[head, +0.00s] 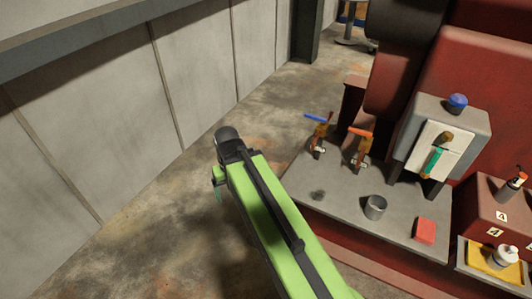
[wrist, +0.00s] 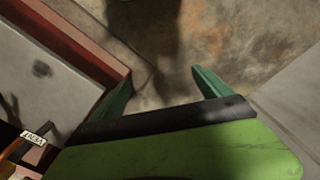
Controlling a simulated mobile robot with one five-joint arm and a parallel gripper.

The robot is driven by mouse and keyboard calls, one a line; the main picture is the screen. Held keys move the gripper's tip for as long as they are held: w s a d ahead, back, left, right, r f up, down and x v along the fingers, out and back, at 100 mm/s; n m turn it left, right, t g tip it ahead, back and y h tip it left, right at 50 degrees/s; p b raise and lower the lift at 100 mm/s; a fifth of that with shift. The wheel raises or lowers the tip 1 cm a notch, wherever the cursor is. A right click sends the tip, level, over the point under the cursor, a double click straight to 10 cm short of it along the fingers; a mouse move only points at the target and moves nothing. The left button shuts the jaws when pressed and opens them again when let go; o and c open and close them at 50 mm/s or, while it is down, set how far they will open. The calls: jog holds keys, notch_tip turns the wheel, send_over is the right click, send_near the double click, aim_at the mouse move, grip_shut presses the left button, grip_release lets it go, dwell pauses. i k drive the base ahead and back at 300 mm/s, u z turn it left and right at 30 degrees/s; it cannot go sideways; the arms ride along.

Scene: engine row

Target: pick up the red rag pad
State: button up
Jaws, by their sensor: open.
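The red rag pad (head: 425,231) is a small red block lying flat on the grey ledge (head: 340,212), near its front right corner in the head view. It does not show in the wrist view. My gripper (head: 217,188) is at the end of my green arm, left of the ledge and well apart from the pad. In the wrist view my gripper (wrist: 160,90) has its two green fingers spread, with only floor between them. It is open and empty.
A metal cup (head: 375,207) stands left of the pad. Two valves with a blue handle (head: 316,117) and an orange handle (head: 360,132) rise behind. A grey box (head: 440,140) stands on legs. A yellow tray (head: 488,262) is at right. Floor (head: 150,220) is clear at left.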

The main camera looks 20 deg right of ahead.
aim_at(424, 231)
jog(key=z, duration=1.8)
jog(key=k, duration=0.45)
jog(key=z, duration=0.55)
jog(key=i, duration=0.5)
jog(key=u, duration=0.05)
